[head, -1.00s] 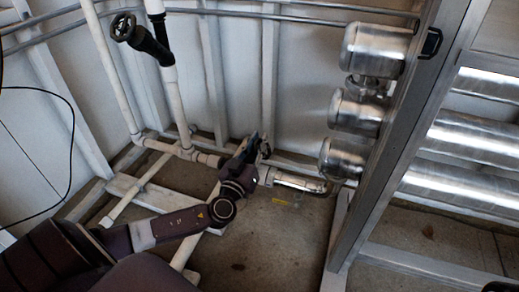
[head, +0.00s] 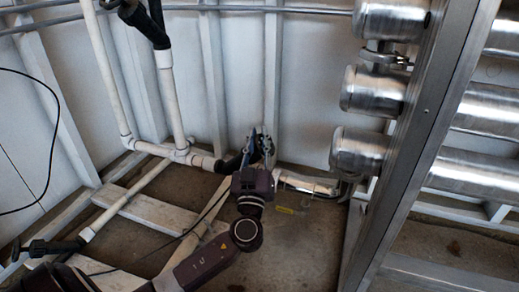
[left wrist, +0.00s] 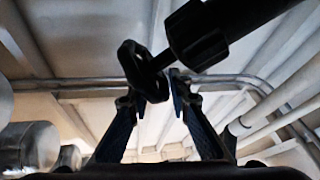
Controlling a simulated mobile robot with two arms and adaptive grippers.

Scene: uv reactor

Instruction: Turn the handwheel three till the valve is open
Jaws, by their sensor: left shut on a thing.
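A black handwheel (left wrist: 143,70) on a dark valve body (left wrist: 200,38) shows in the left wrist view, between the tips of my left gripper (left wrist: 158,88). The gripper's blue fingers stand either side of the wheel and are shut on it. In the head view, my left gripper (head: 259,148) is low by the wall, at the valve on the white pipe run. Its fingers and wrist hide most of this wheel there. I see no number on it. My right gripper is not in view.
Another black handwheel (head: 17,250) sits at the lower left, and a black valve (head: 153,28) is on the upright pipe. Steel cylinders (head: 358,152) and a metal frame post (head: 420,140) stand to the right. Clear floor (head: 300,240) lies between my arm and the post.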

